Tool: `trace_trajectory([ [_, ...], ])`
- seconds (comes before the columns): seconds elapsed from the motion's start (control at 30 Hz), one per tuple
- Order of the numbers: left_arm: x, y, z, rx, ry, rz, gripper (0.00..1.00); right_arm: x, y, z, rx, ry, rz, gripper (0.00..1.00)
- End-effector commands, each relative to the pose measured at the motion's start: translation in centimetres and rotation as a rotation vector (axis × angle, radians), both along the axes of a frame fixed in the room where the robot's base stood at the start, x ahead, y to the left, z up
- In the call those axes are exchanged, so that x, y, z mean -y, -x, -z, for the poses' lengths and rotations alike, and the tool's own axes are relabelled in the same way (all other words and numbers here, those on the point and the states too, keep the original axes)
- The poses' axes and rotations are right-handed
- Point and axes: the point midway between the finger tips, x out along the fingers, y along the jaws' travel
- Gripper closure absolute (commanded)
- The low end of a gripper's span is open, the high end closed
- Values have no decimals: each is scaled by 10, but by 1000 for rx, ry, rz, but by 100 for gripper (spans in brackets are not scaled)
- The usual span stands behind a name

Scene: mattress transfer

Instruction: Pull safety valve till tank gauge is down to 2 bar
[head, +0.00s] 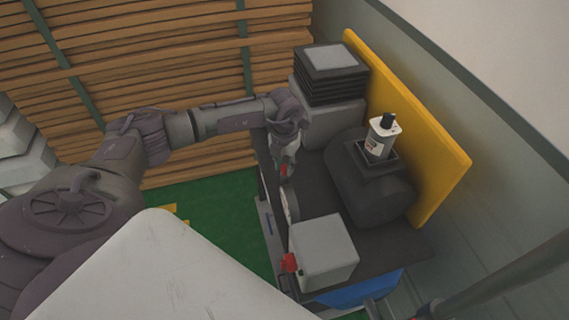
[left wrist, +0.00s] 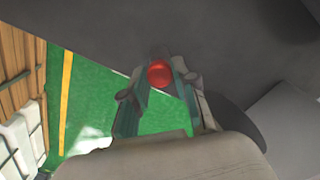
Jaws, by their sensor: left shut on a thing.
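In the head view my left gripper (head: 285,165) reaches in from the left over the front edge of the machine's dark deck. In the left wrist view its fingers (left wrist: 160,82) are closed around a round red knob (left wrist: 158,73), which appears to be the safety valve. A bit of the red also shows at the fingertips in the head view (head: 284,170). The round gauge (head: 291,205) stands just nearer than the gripper; it is seen edge-on and its reading cannot be made out. The dark tank (head: 375,197) lies to the right. My right gripper is not in view.
A grey box (head: 324,252) with a red switch (head: 289,262) stands at the near end of the deck. A finned block (head: 331,72) is at the far end. A yellow panel (head: 425,135) stands behind the tank. Green floor (head: 215,215) lies open to the left.

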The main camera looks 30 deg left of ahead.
Motion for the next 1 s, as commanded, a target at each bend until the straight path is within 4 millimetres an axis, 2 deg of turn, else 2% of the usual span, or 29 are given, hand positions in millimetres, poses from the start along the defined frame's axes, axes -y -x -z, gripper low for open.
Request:
trace_trajectory([
  [0.27,0,-1,-2,2,0,-1,100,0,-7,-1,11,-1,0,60],
  [0.43,0,-1,-17,4,1,-1,100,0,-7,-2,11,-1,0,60],
  [0.67,0,-1,-17,4,1,-1,100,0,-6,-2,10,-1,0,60],
  [0.7,0,-1,-17,4,1,-1,66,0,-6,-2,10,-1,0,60],
  [0.8,0,-1,-17,3,1,-1,49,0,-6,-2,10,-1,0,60],
  [0.83,0,-1,-17,3,1,-1,47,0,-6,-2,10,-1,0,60],
  [1.0,0,-1,-16,2,0,-1,47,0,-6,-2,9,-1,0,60],
])
